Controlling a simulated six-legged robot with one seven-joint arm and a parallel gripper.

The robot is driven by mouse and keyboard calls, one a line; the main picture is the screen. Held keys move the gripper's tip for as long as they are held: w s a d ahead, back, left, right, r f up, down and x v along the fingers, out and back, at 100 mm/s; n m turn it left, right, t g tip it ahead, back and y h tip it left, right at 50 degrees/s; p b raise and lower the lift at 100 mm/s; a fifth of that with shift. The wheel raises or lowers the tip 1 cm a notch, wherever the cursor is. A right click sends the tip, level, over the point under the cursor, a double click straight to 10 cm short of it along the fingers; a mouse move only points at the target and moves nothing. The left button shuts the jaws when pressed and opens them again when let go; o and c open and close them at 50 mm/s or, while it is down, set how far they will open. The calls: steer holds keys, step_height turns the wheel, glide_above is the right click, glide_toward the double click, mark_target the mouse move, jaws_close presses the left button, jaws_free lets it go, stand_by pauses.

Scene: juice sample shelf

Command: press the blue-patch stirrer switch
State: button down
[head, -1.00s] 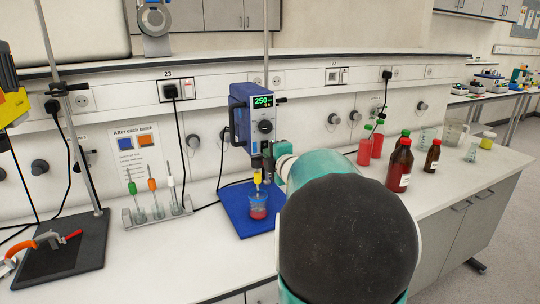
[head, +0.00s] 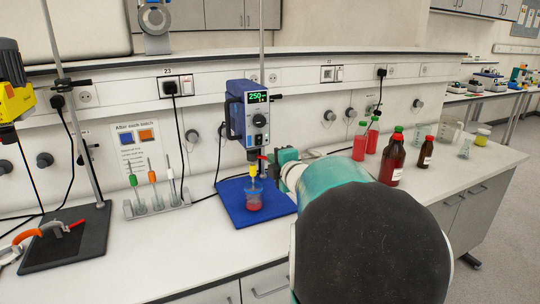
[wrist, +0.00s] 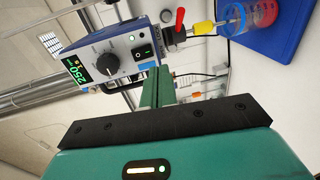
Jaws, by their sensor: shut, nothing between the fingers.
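The blue overhead stirrer (head: 249,110) hangs on a rod above a blue mat (head: 232,210); its green display reads 250. In the wrist view the stirrer front (wrist: 122,60) shows a dark knob and a black rocker switch (wrist: 142,51) with a green mark. A red-handled part and a yellow piece sit below the stirrer, over a beaker of red liquid (head: 254,201). My gripper (head: 280,156) is shut and empty, just right of and below the stirrer. In the wrist view its green fingers (wrist: 160,82) point toward the switch side, with no contact clearly visible.
A clamp stand (head: 85,235) is at left. Red bottles (head: 397,160) stand right of my arm. Bare bench lies in front of the mat.

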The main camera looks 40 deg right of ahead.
steer(key=v, duration=0.6)
steer(key=shift+f, duration=0.75)
steer(key=shift+s, duration=0.1)
steer(key=s+a+f+m+g, duration=0.25)
steer(key=a+m+g, duration=0.25)
steer(key=a+m, duration=0.85)
steer(key=s+a+f+g+y, duration=0.2)
steer(key=s+a, duration=0.5)
steer(key=a, duration=0.3)
steer(key=s+a+f+m+g+y, duration=0.1)
steer(key=s+a+f+g+y, duration=0.1)
steer(key=s+a, duration=0.5)
steer(key=a+f+g, duration=0.1)
steer(key=a, duration=0.2)
steer(key=shift+f+y, duration=0.15)
steer(key=shift+y, duration=0.15)
